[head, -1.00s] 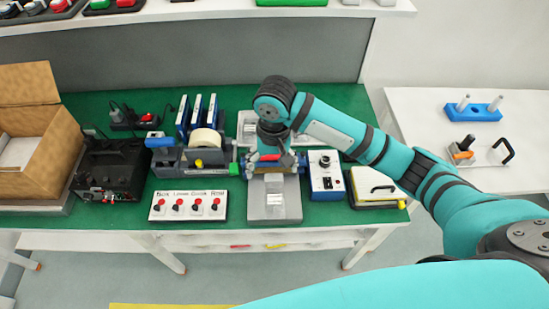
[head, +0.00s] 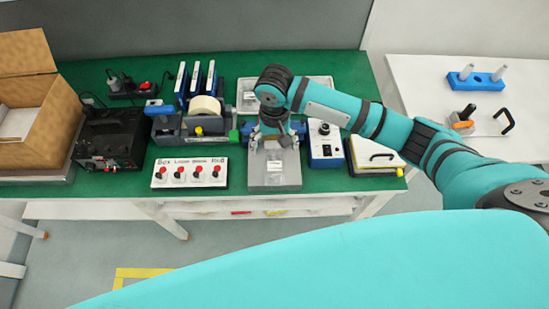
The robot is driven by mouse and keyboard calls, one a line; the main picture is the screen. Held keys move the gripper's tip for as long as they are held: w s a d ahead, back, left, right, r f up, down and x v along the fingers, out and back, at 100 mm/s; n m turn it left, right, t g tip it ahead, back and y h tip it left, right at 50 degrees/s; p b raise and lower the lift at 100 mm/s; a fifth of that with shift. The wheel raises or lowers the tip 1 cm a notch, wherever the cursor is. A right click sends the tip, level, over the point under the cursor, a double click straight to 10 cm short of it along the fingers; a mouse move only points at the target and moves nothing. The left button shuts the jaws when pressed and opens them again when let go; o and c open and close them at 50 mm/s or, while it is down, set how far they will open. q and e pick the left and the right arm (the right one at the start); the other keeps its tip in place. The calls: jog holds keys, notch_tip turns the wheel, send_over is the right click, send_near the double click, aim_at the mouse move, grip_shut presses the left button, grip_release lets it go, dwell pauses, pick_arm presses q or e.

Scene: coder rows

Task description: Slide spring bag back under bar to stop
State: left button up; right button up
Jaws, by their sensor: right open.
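A small clear bag with a pale patch (head: 275,167) appears to lie on the grey plate (head: 288,178) of the sealer-like device at the middle of the green bench. Its outline and contents are too small to make out. My right gripper (head: 275,144) is over the back end of this plate, fingers spread, with nothing visible held between them. Whether it touches the bag cannot be told. The bar is largely hidden behind my gripper and wrist; a blue part (head: 300,129) of the device shows at its right. My left gripper is not in view.
A pale metal tray (head: 318,92) lies behind. The front bench edge is near.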

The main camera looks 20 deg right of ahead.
aim_at(274, 163)
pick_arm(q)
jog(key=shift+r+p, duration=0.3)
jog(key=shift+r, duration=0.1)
pick_arm(e)
notch_tip(274, 163, down, 10)
jog(key=shift+f, duration=0.2)
jog(key=shift+c, duration=0.2)
